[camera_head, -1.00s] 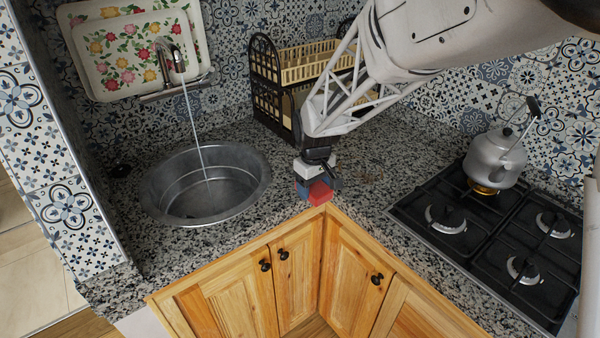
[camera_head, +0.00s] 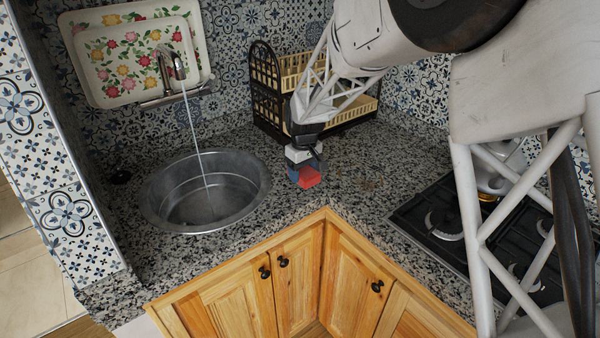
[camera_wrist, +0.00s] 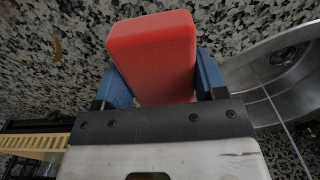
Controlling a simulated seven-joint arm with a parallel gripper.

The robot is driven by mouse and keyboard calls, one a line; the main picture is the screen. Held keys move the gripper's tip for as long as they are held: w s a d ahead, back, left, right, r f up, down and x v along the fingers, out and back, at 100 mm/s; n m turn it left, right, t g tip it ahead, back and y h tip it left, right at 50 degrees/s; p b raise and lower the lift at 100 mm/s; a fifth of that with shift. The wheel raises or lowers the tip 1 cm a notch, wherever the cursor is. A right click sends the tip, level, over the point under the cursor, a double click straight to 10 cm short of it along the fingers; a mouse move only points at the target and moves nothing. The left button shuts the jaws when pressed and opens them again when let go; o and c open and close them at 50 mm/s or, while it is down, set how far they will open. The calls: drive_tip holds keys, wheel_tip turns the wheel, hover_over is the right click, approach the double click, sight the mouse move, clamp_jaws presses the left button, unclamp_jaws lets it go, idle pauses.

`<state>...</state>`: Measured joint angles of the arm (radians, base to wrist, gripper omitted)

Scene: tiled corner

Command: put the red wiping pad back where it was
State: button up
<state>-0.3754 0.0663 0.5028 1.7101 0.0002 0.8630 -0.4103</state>
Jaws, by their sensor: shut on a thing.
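The red wiping pad (camera_head: 309,178) is a small red block. It also fills the upper middle of the wrist view (camera_wrist: 155,50). My gripper (camera_head: 301,174) is shut on the pad, with a blue finger on each side of it in the wrist view (camera_wrist: 158,88). The pad is over the granite counter (camera_head: 345,190), between the sink and the stove, near the inner corner of the counter edge. I cannot tell whether it touches the counter. A brown stain (camera_head: 368,184) lies on the counter to the right of the pad.
The round metal sink (camera_head: 160,205), with water running from the tap (camera_head: 178,68), is to the left. A dark dish rack (camera_head: 262,95) stands behind my gripper. The gas stove (camera_head: 415,222) and kettle, partly hidden by my arm, are to the right. Floral trays (camera_head: 95,75) lean at the back left.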

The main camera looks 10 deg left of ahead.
drive_tip(key=shift+w+a+f, duration=0.1)
drive_tip(key=shift+w+a, duration=0.15)
drive_tip(key=shift+w, duration=0.5)
drive_tip(key=shift+w+a+f, duration=0.1)
drive_tip(key=shift+w+a, duration=0.2)
drive_tip(key=shift+w, duration=0.4)
drive_tip(key=shift+w+a, duration=0.25)
drive_tip(key=shift+w, duration=0.5)
drive_tip(key=shift+f, duration=1.75)
drive_tip(key=shift+f, duration=0.1)
drive_tip(key=o, duration=0.9)
drive_tip(key=shift+c, duration=0.2)
wheel_tip(320, 180, up, 12)
drive_tip(key=shift+r, duration=0.1)
